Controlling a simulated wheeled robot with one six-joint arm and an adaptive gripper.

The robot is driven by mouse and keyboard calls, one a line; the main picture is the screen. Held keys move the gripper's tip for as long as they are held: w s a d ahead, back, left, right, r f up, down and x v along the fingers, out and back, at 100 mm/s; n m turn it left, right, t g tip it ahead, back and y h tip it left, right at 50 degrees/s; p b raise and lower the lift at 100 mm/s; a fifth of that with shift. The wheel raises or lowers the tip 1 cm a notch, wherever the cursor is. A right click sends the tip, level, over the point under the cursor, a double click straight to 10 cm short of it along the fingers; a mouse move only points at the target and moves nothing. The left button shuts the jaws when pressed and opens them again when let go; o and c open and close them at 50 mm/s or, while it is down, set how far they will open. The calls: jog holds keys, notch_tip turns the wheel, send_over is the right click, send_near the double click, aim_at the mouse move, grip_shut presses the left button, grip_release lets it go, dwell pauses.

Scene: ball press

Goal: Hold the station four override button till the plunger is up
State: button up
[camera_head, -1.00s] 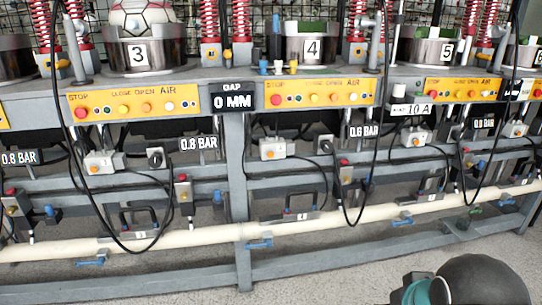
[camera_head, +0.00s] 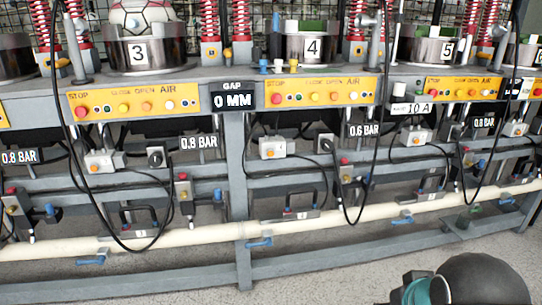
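Station four's mould (camera_head: 312,47) carries a "4" plate, with green material showing inside its rim. Its yellow panel (camera_head: 320,92) has a red stop button and several orange and pale buttons. Below it, a small grey box (camera_head: 273,148) has an orange button on its face; I cannot read any override label. A "GAP" display (camera_head: 233,99) left of the panel reads 0 MM. I cannot make out the plunger's position. A dark rounded part of my arm with a teal ring shows at bottom right; my gripper's fingers are not in view.
Station three (camera_head: 139,53), holding a ball, is on the left; station five (camera_head: 447,50) is on the right. Black cables hang before the grey frame. A cream pipe (camera_head: 200,236) with blue valves runs low across. The floor in front is clear.

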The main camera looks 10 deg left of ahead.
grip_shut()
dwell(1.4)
